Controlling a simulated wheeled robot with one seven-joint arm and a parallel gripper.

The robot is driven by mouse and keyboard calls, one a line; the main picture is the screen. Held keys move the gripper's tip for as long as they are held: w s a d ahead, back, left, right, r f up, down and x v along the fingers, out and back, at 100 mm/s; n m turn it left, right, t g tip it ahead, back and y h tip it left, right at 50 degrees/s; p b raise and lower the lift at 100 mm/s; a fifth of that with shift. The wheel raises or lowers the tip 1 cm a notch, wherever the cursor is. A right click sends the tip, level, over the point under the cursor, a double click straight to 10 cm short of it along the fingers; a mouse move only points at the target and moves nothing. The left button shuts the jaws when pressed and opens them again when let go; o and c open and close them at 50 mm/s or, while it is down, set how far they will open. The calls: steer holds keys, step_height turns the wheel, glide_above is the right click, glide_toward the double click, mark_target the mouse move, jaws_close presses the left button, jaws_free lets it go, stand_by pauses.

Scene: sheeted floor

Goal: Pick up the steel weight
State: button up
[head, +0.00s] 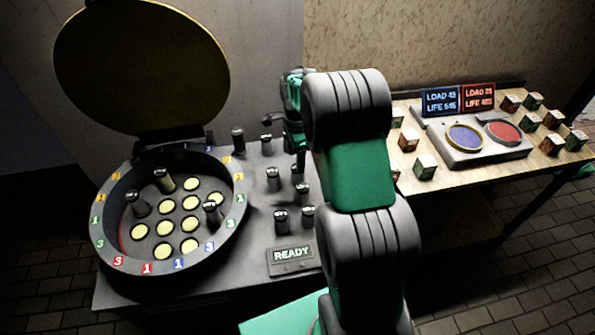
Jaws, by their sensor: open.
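Several dark steel weights with pale tops stand upright on the grey bench, including one at the front (281,222), one beside it (307,218), one further back (273,181) and one near the lid hinge (238,141). Three similar weights, one of them at the left (140,206), stand in the round drum (101,226). Which one the task means cannot be told. My gripper (299,164) is open and points down over the right part of the bench, close to the weights there. My arm partly hides it, and its exact gap to them is unclear.
The drum's round yellow lid (140,65) stands open behind it. A READY sign (292,254) lies at the bench's front. At right, a wooden table (455,178) holds several small cubes, a two-disc device (472,144) and two LOAD displays (459,99). A wall stands behind.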

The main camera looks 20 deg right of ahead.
mark_target(297, 175)
steer(key=f, duration=0.1)
steer(key=m, duration=0.1)
steer(key=d+f, duration=0.1)
steer(key=shift+w+f+m, duration=0.3)
steer(key=shift+w+f, duration=0.05)
step_height(297, 175, down, 7)
steer(key=p, duration=0.2)
steer(key=shift+a+f+p, duration=0.1)
steer(key=shift+p, duration=0.3)
steer(key=shift+c, duration=0.5)
jaws_close()
